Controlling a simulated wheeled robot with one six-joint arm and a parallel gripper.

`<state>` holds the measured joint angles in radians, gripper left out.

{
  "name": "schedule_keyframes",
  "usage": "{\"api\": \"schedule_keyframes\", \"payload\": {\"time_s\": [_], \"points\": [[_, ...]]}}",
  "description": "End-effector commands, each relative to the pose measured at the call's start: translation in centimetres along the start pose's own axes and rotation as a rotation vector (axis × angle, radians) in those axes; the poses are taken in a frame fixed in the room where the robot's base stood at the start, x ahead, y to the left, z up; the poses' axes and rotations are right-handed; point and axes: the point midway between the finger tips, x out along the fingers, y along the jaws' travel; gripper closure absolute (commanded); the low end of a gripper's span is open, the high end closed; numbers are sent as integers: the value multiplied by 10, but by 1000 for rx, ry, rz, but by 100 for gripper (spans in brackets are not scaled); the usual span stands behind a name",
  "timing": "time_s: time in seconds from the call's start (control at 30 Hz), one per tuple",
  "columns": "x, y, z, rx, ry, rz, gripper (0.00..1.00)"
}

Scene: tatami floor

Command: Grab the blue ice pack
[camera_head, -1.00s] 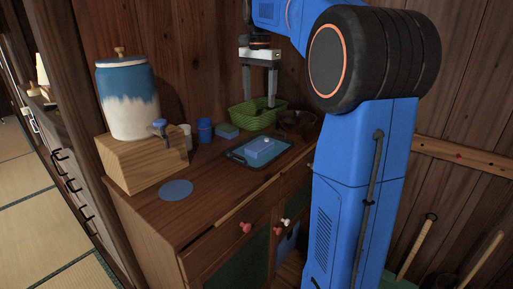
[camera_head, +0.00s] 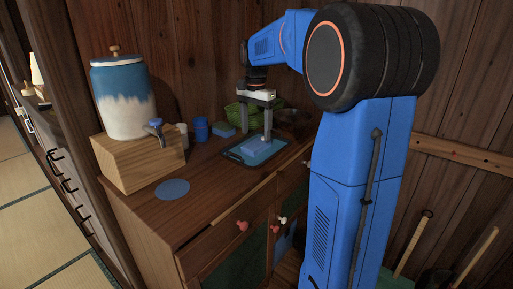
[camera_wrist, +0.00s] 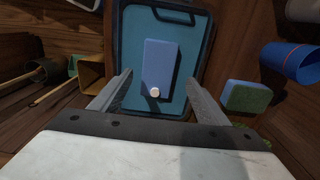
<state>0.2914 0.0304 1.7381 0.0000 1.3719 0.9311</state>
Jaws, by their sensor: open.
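The blue ice pack (camera_head: 256,147), a flat block with a small white cap, lies on the blue tray with a dark rim (camera_head: 233,157). In the wrist view the ice pack (camera_wrist: 158,66) lies lengthwise between my two fingers, with its white cap nearest me. My gripper (camera_head: 257,134) is open above the tray, its fingers pointing down. In the wrist view my gripper (camera_wrist: 160,88) has a finger to each side of the ice pack, with nothing held. I cannot tell how far the fingertips are above the tray.
A blue-and-green sponge (camera_head: 223,129), a blue cup (camera_head: 201,129) and a green basket (camera_head: 236,113) stand behind the tray. A large blue-and-white jar (camera_head: 124,98) on a wooden block (camera_head: 133,166) is at left. A round blue mat (camera_head: 172,189) lies on the open counter front.

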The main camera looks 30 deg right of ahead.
Motion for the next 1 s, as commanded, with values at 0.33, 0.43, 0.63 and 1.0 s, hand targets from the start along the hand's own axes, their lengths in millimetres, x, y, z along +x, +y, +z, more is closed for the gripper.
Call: {"api": "schedule_keyframes", "payload": {"time_s": [0.33,0.43,0.63,1.0], "points": [[42,4,1,0,-1,2,31],[45,4,1,0,0,0,31],[45,4,1,0,0,1,34],[44,4,1,0,0,1,80]]}}
